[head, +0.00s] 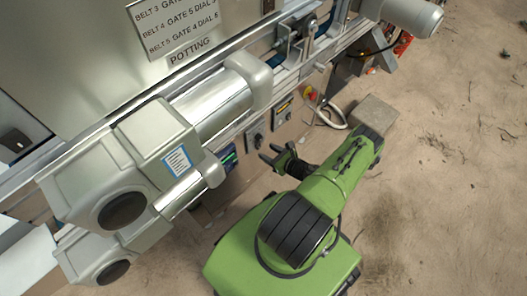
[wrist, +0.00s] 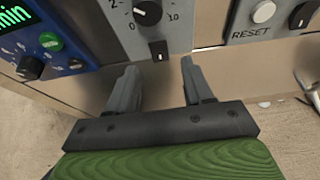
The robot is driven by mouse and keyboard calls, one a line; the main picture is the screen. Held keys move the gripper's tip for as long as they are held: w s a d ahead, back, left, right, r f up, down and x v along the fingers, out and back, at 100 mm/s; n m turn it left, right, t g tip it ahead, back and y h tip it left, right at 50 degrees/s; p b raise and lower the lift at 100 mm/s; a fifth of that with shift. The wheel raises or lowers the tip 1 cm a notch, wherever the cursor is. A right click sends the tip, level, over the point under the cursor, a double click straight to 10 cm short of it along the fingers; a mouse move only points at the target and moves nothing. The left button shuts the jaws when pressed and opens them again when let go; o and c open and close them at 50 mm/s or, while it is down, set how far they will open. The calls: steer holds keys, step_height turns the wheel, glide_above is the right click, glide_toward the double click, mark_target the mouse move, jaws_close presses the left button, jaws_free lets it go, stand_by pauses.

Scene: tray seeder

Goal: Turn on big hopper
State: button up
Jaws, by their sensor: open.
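No part labelled as the big hopper can be read in either view. A grey control panel (wrist: 195,35) is at the top middle of the wrist view, with a black dial (wrist: 148,13) on a numbered scale. A small black switch (wrist: 158,50) sits at the panel's lower edge; I cannot tell whether it is on or off. My gripper (wrist: 160,72) is open and empty, its fingertips just below this switch and to either side of it. In the head view my gripper (head: 269,153) is in front of the machine's row of control panels.
A blue panel (wrist: 75,62) with a green button (wrist: 50,42) and black knob (wrist: 30,67) is left. A panel marked RESET (wrist: 248,34) with a white button (wrist: 263,12) and black switch (wrist: 302,15) is right. Large motors (head: 120,170) overhang the left.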

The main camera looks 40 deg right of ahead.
mark_target(259, 147)
steer(key=x, duration=0.3)
steer(key=shift+w+f+b, duration=0.15)
steer(key=shift+w+b, duration=0.15)
steer(key=shift+b, duration=0.1)
jaws_close()
steer(key=shift+s+f+t, duration=0.1)
steer(key=shift+f+t, duration=0.1)
steer(key=shift+t, duration=0.3)
steer(key=shift+f+t, duration=0.2)
steer(key=shift+t, duration=0.7)
jaws_free()
